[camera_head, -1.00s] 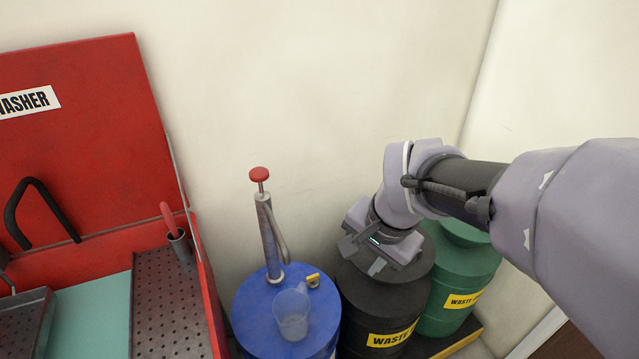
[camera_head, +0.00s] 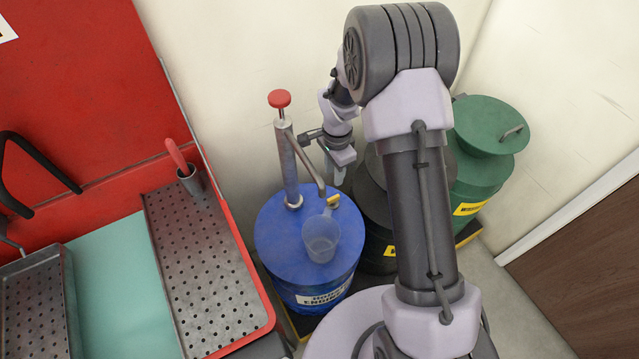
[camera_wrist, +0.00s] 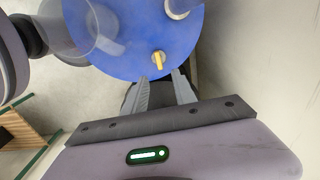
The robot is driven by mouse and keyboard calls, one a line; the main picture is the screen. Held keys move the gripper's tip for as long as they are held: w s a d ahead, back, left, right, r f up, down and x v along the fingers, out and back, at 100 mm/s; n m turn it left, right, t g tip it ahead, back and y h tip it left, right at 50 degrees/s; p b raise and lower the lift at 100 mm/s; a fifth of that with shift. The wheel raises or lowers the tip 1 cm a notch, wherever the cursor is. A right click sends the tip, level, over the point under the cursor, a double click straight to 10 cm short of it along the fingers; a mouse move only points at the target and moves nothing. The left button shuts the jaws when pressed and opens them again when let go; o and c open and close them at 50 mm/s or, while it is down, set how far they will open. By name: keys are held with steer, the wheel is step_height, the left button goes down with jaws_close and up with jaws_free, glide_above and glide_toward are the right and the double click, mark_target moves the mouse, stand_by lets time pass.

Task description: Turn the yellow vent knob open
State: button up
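The small yellow vent knob (camera_head: 333,201) sits on top of the blue drum (camera_head: 281,238), near its back right edge. In the wrist view, the yellow knob (camera_wrist: 158,59) stands on the blue lid (camera_wrist: 125,65), its handle pointing roughly toward my gripper. My gripper (camera_wrist: 161,78) is open, with a gap between its two fingers and nothing held. The knob is just beyond the fingertips, roughly in line with the gap. In the head view, my gripper (camera_head: 338,178) is close above and behind the knob; my own arm hides part of the surroundings.
A hand pump (camera_head: 287,165) with a red top and a clear jug (camera_head: 321,240) share the blue drum lid with the knob. A black drum (camera_head: 371,205) and a green drum (camera_head: 480,170) stand to the right. The red parts washer (camera_head: 90,110) is at left.

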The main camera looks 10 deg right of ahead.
mark_target(334, 198)
step_height(334, 198, down, 12)
steer(key=b, duration=0.4)
steer(key=shift+s+d+b, duration=0.1)
steer(key=shift+s+b, duration=0.05)
steer(key=shift+b, duration=0.2)
jaws_close()
